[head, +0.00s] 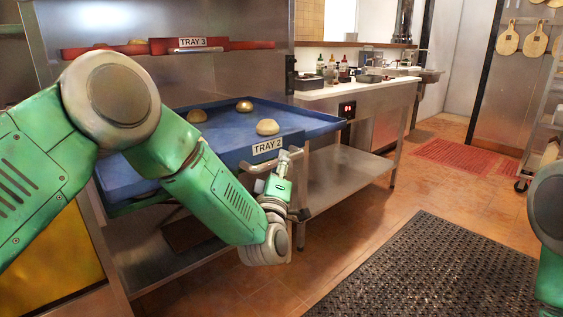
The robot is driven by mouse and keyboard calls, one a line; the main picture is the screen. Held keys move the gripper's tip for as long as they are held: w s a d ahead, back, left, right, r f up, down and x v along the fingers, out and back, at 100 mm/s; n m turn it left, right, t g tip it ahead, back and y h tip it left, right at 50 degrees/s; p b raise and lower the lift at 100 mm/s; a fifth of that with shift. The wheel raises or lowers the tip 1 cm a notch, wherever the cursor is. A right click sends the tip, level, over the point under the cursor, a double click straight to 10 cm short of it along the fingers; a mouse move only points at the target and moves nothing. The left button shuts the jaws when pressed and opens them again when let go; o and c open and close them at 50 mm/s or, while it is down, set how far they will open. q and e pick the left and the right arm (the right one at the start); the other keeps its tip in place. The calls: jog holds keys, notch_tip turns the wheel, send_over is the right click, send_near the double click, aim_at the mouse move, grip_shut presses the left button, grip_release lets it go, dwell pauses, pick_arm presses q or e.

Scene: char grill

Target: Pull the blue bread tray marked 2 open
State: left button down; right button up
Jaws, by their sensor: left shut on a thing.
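The blue tray marked TRAY 2 (215,133) sticks well out of the steel rack and carries several bread rolls (267,127). Its white label (268,146) is on the front edge, with a metal handle (258,165) below it. My left gripper (285,163) is at the front of the tray, shut on the handle. My left arm hides part of the tray's left side. My right arm shows only at the right edge of the head view, and its gripper is out of view.
A red tray marked TRAY 3 (230,46) sits higher in the rack. A steel counter (350,92) with bottles and a lower shelf stands right of the tray. A black mat (430,270) lies on the open tiled floor.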

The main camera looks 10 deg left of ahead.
pick_arm(q)
jog(key=c, duration=1.5)
grip_release()
jog(key=shift+a+f, duration=0.1)
jog(key=shift+f, duration=0.3)
jog(key=shift+r, duration=0.1)
jog(key=shift+r, duration=0.1)
jog(key=shift+s+f, duration=0.2)
jog(key=shift+s, duration=0.25)
jog(key=v, duration=1.1)
jog(key=shift+f, duration=0.1)
